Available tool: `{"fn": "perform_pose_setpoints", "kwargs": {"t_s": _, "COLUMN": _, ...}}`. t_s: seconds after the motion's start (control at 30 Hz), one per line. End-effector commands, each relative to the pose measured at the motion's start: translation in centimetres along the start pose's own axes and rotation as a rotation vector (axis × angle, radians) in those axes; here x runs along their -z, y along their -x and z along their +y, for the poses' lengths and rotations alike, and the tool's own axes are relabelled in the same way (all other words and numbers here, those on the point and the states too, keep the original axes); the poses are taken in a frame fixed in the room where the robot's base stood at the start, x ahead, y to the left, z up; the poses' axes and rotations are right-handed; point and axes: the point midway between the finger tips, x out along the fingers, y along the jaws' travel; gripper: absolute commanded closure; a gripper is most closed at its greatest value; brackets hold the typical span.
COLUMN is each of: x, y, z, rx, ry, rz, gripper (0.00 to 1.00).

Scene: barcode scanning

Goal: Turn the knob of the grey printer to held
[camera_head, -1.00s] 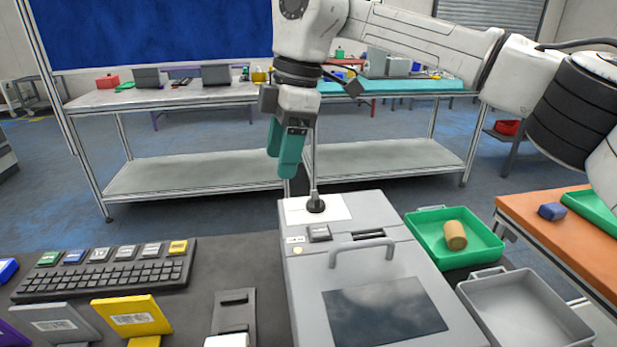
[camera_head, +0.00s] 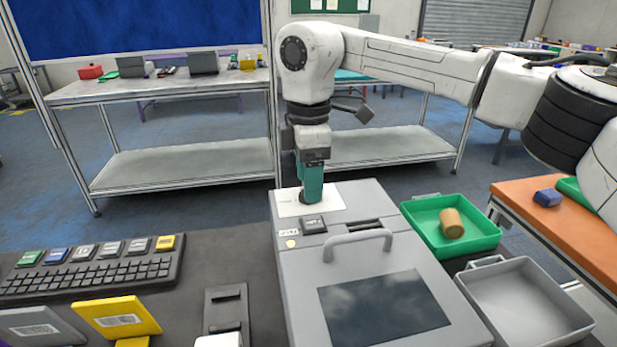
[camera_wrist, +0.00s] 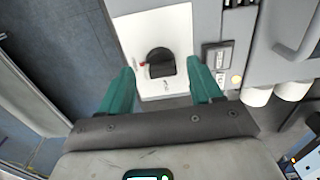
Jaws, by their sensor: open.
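The grey printer (camera_head: 300,262) stands on the dark table in the head view. Its black knob (camera_wrist: 160,63) sits on a white panel (camera_wrist: 152,32) at the printer's far left corner. In the wrist view the knob has a red mark beside its left side. My gripper (camera_head: 310,198) points down at the knob in the head view and mostly hides it. In the wrist view the green fingers of my gripper (camera_wrist: 163,80) are apart, one to each side of the knob, with gaps between. The gripper is empty.
A handle (camera_head: 358,240) rises from the printer's top. A green tray (camera_head: 480,238) with a tan cylinder (camera_head: 451,223) and a grey tray (camera_head: 545,300) stand at right.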

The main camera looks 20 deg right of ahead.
Motion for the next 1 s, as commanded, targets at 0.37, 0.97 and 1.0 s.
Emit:
{"fn": "perform_pose_setpoints", "kwargs": {"t_s": 0.37, "x": 0.02, "y": -0.38, "z": -0.02, "rx": 0.000, "ry": 0.001, "rz": 0.000, "gripper": 0.39}}
{"fn": "perform_pose_setpoints", "kwargs": {"t_s": 0.97, "x": 0.03, "y": -0.33, "z": 0.00, "rx": -0.001, "ry": 0.001, "rz": 0.001, "gripper": 0.92}}
{"fn": "perform_pose_setpoints", "kwargs": {"t_s": 1.0, "x": 0.03, "y": -0.32, "z": 0.00, "rx": -0.001, "ry": 0.002, "rz": 0.001, "gripper": 0.92}}
